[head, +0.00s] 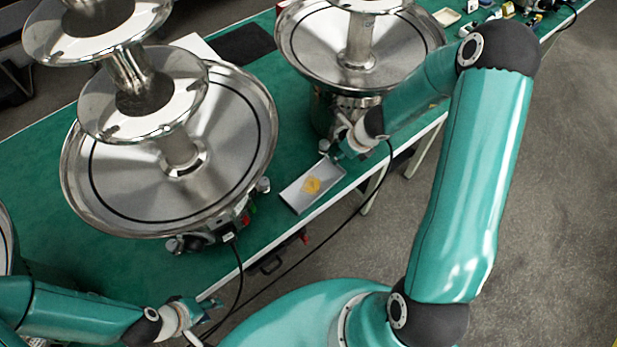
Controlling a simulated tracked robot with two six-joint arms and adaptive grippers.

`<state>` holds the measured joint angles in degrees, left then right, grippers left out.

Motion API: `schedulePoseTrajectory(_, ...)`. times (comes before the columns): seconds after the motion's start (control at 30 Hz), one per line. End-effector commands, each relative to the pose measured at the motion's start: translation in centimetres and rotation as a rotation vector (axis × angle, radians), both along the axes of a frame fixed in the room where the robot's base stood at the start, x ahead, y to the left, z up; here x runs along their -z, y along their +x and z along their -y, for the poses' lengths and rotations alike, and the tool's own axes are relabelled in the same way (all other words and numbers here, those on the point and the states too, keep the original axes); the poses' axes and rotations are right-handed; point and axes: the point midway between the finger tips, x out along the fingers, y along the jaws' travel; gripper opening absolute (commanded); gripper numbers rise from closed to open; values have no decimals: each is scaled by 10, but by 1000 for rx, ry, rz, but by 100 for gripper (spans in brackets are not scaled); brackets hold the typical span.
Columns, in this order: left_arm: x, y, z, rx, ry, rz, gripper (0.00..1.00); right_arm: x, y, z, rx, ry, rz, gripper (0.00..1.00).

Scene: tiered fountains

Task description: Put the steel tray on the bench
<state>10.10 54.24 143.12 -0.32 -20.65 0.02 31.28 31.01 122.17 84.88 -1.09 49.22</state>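The steel tray (296,200) is a small rectangular grey tray near the front edge of the green-topped bench (40,230), with a yellow-orange item (311,185) on it. I cannot tell whether it rests on the bench or hangs just above it. My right gripper (340,152) is at the tray's far right end, at or touching its rim. Its fingers are small and partly hidden by the wrist, so its grip is unclear. My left gripper (210,311) is low in the view, off the bench's front edge, its fingers apart and empty.
A large tiered steel fountain (100,190) stands left of the tray. Another fountain (300,45) stands behind it. A black mat (244,44) and small items (447,17) lie farther back. Dark cables (292,258) hang along the bench front. Bare floor (560,200) is at right.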

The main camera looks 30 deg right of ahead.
Motion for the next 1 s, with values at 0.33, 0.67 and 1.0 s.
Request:
schedulePoseTrajectory(0.33,26,-1,0,0,0,-1,40,36,5,5,11,0,-1,32)
schedulePoseTrajectory(0.67,44,-1,0,0,0,-1,40,65,16,6,13,-1,-1,32)
schedulePoseTrajectory(1.0,43,-1,0,0,0,-1,40,64,15,6,15,0,-1,4)
